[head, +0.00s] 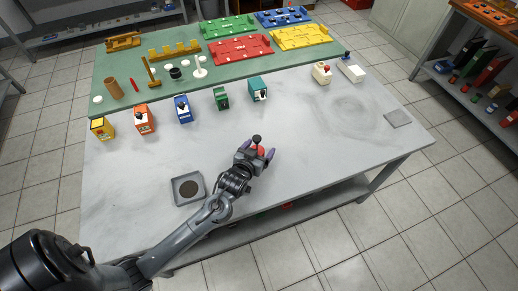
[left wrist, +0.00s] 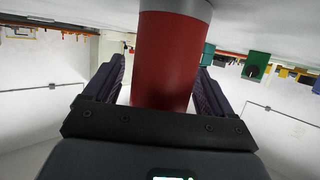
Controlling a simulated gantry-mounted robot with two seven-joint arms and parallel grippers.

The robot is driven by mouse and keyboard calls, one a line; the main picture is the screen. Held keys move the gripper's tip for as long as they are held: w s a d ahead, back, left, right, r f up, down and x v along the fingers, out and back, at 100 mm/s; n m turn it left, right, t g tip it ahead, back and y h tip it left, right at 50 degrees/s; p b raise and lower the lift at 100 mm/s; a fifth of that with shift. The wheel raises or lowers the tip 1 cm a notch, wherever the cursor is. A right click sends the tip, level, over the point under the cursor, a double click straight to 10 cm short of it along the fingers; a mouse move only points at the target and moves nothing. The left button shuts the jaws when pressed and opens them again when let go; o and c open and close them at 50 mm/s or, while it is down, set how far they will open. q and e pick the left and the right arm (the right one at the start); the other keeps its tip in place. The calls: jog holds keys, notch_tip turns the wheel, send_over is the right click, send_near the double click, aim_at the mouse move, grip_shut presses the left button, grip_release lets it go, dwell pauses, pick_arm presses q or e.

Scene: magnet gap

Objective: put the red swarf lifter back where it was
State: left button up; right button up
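The red swarf lifter (head: 261,150) is upright near the front middle of the grey table, with a black knob on top. In the left wrist view its red cylinder (left wrist: 167,60) fills the middle, with a pale grey band at one end. My left gripper (head: 256,154) is around it, one finger on each side. The fingers (left wrist: 160,85) look spread, with a gap showing at the cylinder's left side. Whether the lifter touches the table is hidden. My right gripper is not in view.
A grey square tray (head: 176,201) with a dark round centre lies left of my gripper. A flat grey pad (head: 397,118) lies at the right edge. Several coloured blocks (head: 183,108) stand in a row behind. A green mat (head: 120,74) holds coloured plates. The table's middle is clear.

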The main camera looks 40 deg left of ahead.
pick_arm(q)
jog(key=shift+s+r, duration=0.1)
jog(key=shift+r, duration=0.1)
jog(key=shift+s+d+r, duration=0.1)
jog(key=shift+s+r, duration=0.05)
jog(key=shift+s, duration=0.15)
jog(key=s+d+m+g+h+p, duration=0.1)
jog(key=s+d, duration=0.2)
jog(key=s, duration=0.2)
jog(key=s+d+g+h, duration=0.1)
jog(key=s+d+g, duration=0.1)
jog(key=s, duration=0.3)
jog(key=s+d+m+g+h+p, duration=0.1)
jog(key=s+d, duration=0.2)
jog(key=s, duration=0.3)
jog(key=shift+d+r+m+g+p, duration=0.3)
jog(key=shift+d+r+p, duration=0.05)
jog(key=shift+d+r, duration=0.05)
jog(key=s+d+m+g, duration=0.1)
jog(key=s+g, duration=0.1)
jog(key=s, duration=0.2)
jog(key=s+d+m+g+h, duration=0.1)
jog(key=s+g, duration=0.2)
jog(key=s, duration=0.2)
jog(key=shift+s+d+m, duration=0.2)
jog(key=shift+s+m, duration=0.1)
